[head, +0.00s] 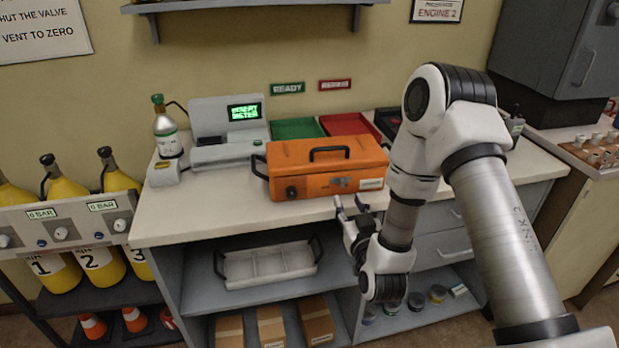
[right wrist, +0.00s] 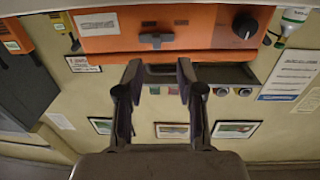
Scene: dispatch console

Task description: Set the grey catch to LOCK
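The orange case (head: 322,167) stands closed on the worktop, its black carry handle on top. On its front are a black knob (head: 291,192), the small grey catch (head: 342,182) and a white label (head: 371,184). In the right wrist view the case front is upside down; the catch (right wrist: 156,39) shows there as a bar lying roughly level, between the label and the knob. The label's words are too small to read. My right gripper (head: 350,204) is open and empty, just in front of and below the catch, apart from it. My left gripper is out of view.
A grey meter unit (head: 226,133) with a lit green screen stands left of the case, beside a small gas bottle (head: 165,130). Green (head: 297,128) and red (head: 347,124) trays lie behind the case. A white divided tray (head: 268,265) sits on the shelf below.

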